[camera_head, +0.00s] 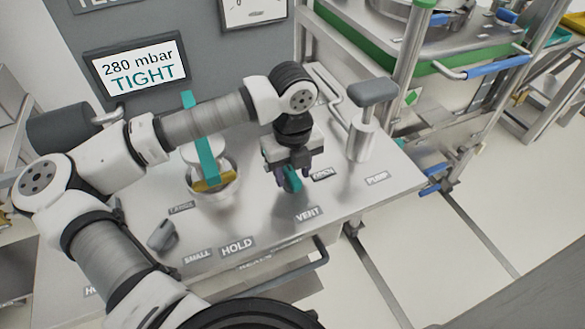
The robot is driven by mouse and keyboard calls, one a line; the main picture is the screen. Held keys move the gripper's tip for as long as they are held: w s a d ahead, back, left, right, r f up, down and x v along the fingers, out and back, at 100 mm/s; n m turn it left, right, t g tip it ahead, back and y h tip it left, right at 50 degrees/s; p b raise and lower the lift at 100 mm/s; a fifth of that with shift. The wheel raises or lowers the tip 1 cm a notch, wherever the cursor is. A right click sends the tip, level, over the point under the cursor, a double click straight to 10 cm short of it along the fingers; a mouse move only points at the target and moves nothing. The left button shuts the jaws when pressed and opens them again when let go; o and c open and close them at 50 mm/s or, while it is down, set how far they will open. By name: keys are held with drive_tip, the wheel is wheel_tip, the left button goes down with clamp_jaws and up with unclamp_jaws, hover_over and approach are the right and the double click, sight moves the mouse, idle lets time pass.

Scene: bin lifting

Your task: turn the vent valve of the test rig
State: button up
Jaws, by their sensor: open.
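The test rig (350,203) is a metal bench with a grey back panel. The teal vent valve handle (292,184) stands on its top behind the VENT label (308,214). My gripper (292,176) points down over the handle with its dark fingers on either side of it, open. Whether the fingers touch the handle cannot be told. My gripper hides the upper part of the valve. A small OPEN label (323,174) lies just right of the fingers.
A grey-topped pump handle (372,92) stands right of my gripper. A teal clamp bar (206,158) rises over a round cup on the left. A grey knob (162,236) sits front left. The display (138,68) reads 280 mbar TIGHT. A green-edged cart (385,55) stands behind right.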

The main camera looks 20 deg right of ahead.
drive_tip(key=shift+f, duration=0.1)
clamp_jaws()
